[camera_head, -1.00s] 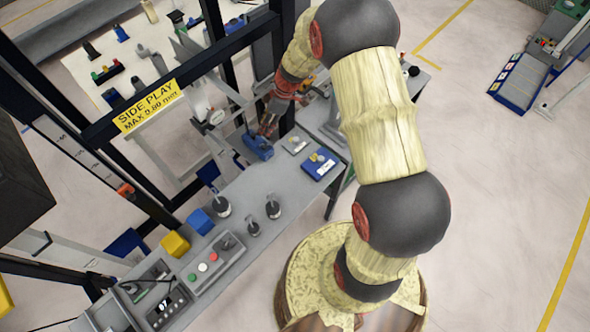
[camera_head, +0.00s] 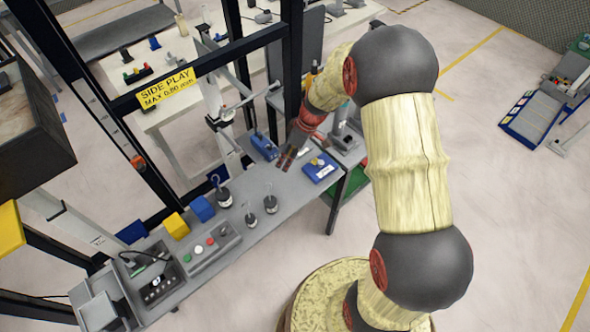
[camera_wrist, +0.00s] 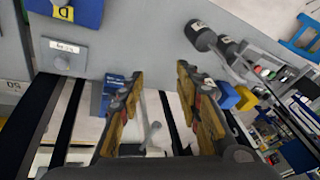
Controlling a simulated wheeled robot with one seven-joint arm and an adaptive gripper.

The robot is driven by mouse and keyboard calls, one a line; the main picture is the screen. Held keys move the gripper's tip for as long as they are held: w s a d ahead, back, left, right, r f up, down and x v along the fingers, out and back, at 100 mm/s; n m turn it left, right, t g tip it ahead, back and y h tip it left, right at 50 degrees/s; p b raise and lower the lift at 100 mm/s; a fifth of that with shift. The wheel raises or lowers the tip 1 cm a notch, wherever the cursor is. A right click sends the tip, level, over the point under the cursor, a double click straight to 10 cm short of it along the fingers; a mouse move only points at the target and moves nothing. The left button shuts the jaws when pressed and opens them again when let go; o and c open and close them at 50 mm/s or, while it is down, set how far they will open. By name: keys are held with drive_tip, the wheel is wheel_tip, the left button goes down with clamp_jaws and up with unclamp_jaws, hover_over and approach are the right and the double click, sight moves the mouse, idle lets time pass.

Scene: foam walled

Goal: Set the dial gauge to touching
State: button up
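The dial gauge (camera_head: 226,116) appears as a small round face on a pale upright stand at the back edge of the grey bench; its reading and its tip are too small to make out. My gripper (camera_head: 288,158) is above the bench, to the right of and nearer than the gauge, beside a blue block (camera_head: 264,146). In the wrist view my gripper (camera_wrist: 159,76) has its two fingers wide apart with nothing held between them. A grey lever-like part (camera_wrist: 153,132) shows beyond the fingers; I cannot tell whether it belongs to the gauge.
A blue tray (camera_head: 321,169) lies right of my gripper. Several dark weights with hooks (camera_head: 270,204), blue and yellow blocks (camera_head: 177,226) and a button box (camera_head: 203,248) stand along the bench to the left. A black frame (camera_head: 150,104) with a yellow sign rises over the bench.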

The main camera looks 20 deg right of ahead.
drive_tip(key=s+r+m, duration=0.3)
drive_tip(key=s, duration=0.2)
drive_tip(key=shift+a+r+g, duration=0.25)
drive_tip(key=shift+r+g, duration=0.1)
drive_tip(key=shift+g, duration=0.05)
drive_tip(key=shift+w+b, duration=0.1)
drive_tip(key=shift+b, duration=0.2)
